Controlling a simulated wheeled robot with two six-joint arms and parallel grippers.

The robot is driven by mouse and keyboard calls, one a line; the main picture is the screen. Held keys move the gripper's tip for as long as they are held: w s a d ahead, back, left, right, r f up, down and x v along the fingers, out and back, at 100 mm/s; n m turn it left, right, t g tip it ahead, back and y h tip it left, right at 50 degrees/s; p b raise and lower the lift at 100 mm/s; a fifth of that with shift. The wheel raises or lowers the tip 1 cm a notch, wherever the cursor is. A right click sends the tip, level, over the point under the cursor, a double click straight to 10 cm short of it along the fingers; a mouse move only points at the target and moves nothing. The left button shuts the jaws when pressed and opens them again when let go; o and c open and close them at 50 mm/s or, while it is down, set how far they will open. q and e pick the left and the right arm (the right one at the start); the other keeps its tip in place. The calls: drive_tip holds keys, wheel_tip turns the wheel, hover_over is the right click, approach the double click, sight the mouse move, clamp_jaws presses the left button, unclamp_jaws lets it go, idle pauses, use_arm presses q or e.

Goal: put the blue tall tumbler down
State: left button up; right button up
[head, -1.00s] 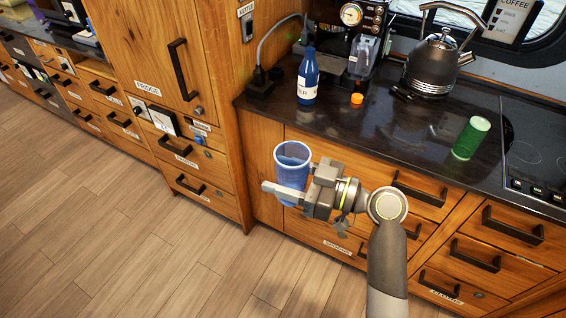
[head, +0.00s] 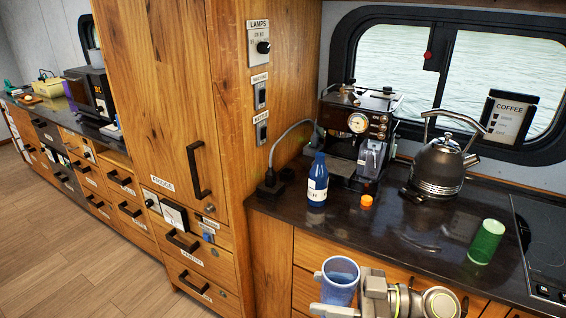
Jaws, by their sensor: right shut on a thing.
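The blue tall tumbler (head: 340,282) is upright at the bottom of the head view, in front of the counter's front edge. My right gripper (head: 340,308) is shut on it; one finger shows low on its left side and the gripper body is on its right. The tumbler's lower part is cut off by the picture edge. The dark countertop (head: 400,240) lies behind it. My left gripper is not in view.
A cooktop (head: 548,240) is at the right.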

drive_tip(key=s+d+m+t+h, duration=0.3)
drive_tip(key=d+m+t+h, duration=0.6)
drive_tip(key=d+t, duration=0.2)
drive_tip(key=shift+d+f+m+t, duration=0.25)
drive_tip(key=shift+f+m+t, duration=0.15)
drive_tip(key=shift+f+t, duration=0.1)
